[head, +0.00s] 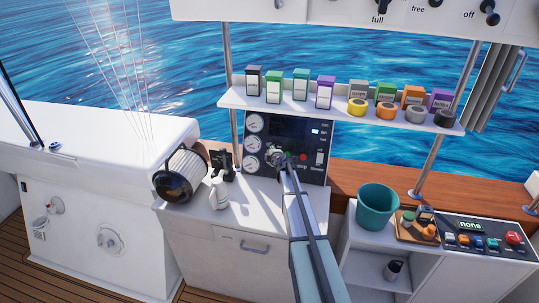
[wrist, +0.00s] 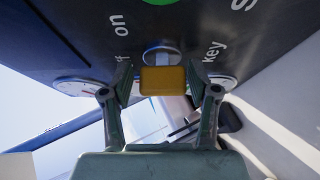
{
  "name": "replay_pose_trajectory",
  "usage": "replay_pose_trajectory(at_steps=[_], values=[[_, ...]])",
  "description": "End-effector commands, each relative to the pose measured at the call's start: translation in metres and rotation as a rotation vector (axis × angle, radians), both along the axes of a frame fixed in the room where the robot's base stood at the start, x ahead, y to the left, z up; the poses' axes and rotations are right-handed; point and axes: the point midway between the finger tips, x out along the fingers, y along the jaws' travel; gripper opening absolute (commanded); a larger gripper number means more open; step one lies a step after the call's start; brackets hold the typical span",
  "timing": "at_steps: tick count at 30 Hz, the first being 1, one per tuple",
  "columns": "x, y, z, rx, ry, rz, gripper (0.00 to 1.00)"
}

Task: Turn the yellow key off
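The yellow key (wrist: 163,80) sticks out from the dark control panel (wrist: 215,30) in the wrist view, in front of a round grey mount. The words "on" and "key" are printed on the panel near it. My gripper (wrist: 159,82) has one finger on each side of the key. A gap shows on the left of the key, and the right finger is very close to it; contact cannot be told. In the head view my gripper (head: 277,158) is at the panel (head: 288,128) and hides the key.
A shelf (head: 335,107) with boxes and tape rolls is above. A white bottle (head: 219,190) and a teal bucket (head: 376,206) stand on either side of my arm.

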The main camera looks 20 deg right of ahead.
Motion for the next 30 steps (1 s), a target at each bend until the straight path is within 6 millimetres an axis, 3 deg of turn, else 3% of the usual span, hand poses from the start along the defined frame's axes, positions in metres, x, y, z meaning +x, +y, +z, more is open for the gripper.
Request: replay_pose_trajectory(at_steps=[14, 20, 30], values=[[-0.008, 0.001, 0.001, 0.003, 0.002, 0.001, 0.71], [-0.031, 0.004, 0.010, 0.003, 0.002, 0.001, 0.71], [-0.090, 0.011, 0.034, 0.001, 0.002, 0.000, 0.71]])
